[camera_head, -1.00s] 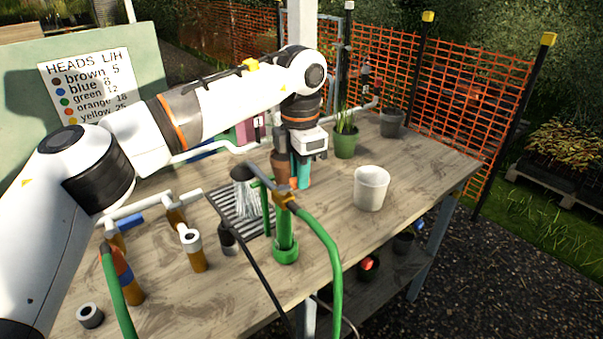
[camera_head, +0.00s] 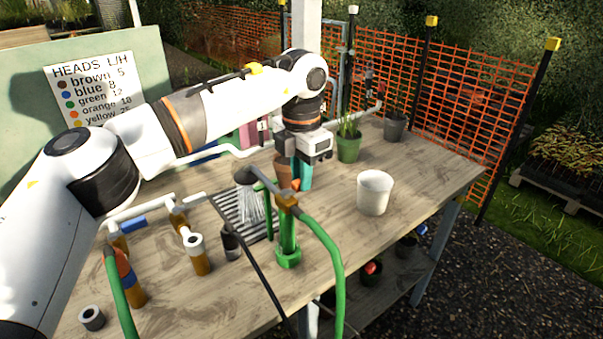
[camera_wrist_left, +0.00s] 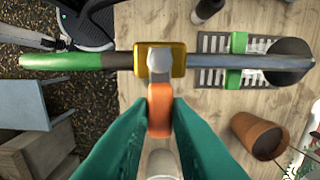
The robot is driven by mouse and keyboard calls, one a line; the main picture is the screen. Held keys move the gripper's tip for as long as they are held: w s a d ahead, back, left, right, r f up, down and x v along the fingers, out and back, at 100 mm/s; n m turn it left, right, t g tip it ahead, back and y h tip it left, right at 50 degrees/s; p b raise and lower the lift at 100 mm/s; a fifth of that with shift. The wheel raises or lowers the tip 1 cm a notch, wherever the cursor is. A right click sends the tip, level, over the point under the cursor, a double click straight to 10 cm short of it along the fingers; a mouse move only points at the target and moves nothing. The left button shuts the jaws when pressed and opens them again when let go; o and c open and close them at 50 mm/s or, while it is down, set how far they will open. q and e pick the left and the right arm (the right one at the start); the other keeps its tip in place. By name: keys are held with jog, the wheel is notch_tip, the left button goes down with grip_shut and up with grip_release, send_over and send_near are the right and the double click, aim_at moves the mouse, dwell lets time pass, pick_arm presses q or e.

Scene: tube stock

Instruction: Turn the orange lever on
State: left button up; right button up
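The orange lever (camera_wrist_left: 159,112) sits on a brass valve body (camera_wrist_left: 160,62) and points toward the bottom of the left wrist view, square to the pipe. In the head view the brass valve (camera_head: 288,200) tops a green upright, and a little of the orange lever (camera_head: 295,184) shows beside my fingers. My left gripper (camera_wrist_left: 160,103) has its teal fingers on both sides of the lever, their tips against its edges with no clear gap. In the head view the left gripper (camera_head: 300,178) hangs down at the valve. My right gripper is not in view.
A green hose (camera_head: 333,262) runs from the valve to the front. A shower head (camera_head: 247,185) hangs over a slotted grate (camera_head: 236,216). A terracotta pot (camera_wrist_left: 257,135) is close to the fingers. A white pot (camera_head: 374,192) stands to the right. The table's right part is mostly clear.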

pick_arm(q)
jog(key=o, duration=0.4)
notch_tip(320, 180, up, 12)
jog(key=shift+s, duration=0.1)
dwell(0.4)
jog(key=shift+f, duration=0.1)
